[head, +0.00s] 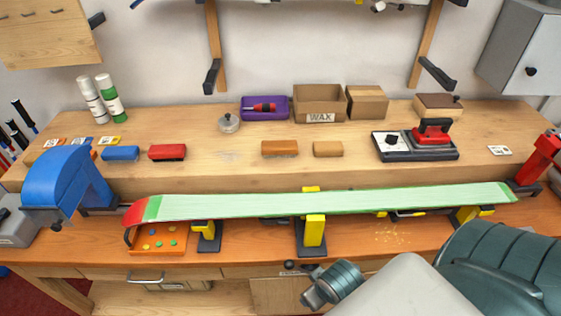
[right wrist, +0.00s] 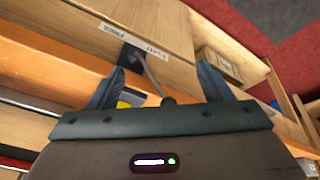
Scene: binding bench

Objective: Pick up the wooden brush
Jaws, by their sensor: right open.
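A brown wooden block (head: 280,148), which looks like the wooden brush, lies on the raised back shelf of the bench, near the middle. Its bristles cannot be made out. A smaller tan block (head: 328,149) lies just to its right. My right gripper (right wrist: 160,88) is open, with its two dark fingers apart, and holds nothing. In the right wrist view it is over the front of the bench by a drawer front, and the brush is not in that view. In the head view my right arm is low at the front, well below the brush. My left gripper is not in view.
A long green ski (head: 320,203) with a red tip lies across the bench on yellow supports (head: 314,230), between my right arm and the shelf. Blue (head: 121,153) and red (head: 167,152) blocks, a wax box (head: 319,104) and a red iron (head: 432,132) share the shelf.

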